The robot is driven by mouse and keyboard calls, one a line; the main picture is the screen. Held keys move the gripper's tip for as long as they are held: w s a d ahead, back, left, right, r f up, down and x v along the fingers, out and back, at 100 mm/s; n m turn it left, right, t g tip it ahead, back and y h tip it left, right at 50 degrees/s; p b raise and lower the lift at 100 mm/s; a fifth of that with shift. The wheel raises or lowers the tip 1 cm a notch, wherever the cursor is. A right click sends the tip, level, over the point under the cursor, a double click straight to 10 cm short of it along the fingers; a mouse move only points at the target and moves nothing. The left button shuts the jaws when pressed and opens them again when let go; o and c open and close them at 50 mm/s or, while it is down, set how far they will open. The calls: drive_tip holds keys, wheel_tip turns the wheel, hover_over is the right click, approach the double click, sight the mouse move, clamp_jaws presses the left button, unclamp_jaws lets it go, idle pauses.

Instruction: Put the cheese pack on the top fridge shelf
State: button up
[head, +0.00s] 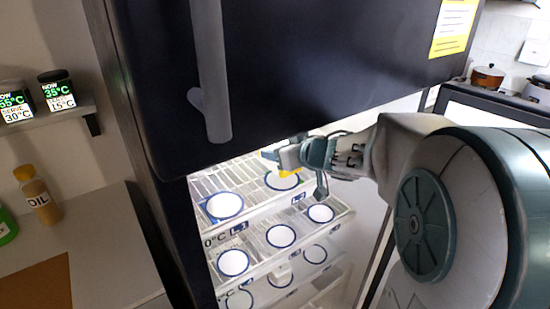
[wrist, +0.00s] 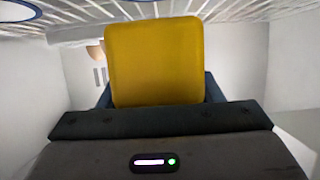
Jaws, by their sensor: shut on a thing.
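The cheese pack (wrist: 153,60) is a yellow rounded block, upright and filling the middle of the wrist view. My gripper (wrist: 157,98) is shut on it. In the head view my gripper (head: 281,157) reaches into the open fridge at the height of the top shelf, and a small yellow part of the cheese pack (head: 290,172) shows below it. The top fridge shelf (head: 240,181) is a white wire rack with round blue-rimmed white discs. I cannot tell whether the pack touches the shelf.
A dark upper door (head: 300,70) with a grey handle hangs just above my gripper. A second wire shelf (head: 262,240) with more discs lies below. An oil bottle (head: 37,195) stands on the left counter. Two dark-lidded jars with displays (head: 57,90) stand on a wall shelf.

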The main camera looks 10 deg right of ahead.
drive_tip(key=shift+w+a+f+b, duration=0.1)
drive_tip(key=shift+w+f+b, duration=0.15)
drive_tip(key=shift+f+b, duration=0.45)
drive_tip(key=shift+w+a+f+b, duration=0.1)
drive_tip(key=shift+w+f+b, duration=0.15)
drive_tip(key=shift+f, duration=0.8)
drive_tip(key=shift+s, duration=0.1)
drive_tip(key=shift+f, duration=0.2)
drive_tip(key=o, duration=1.2)
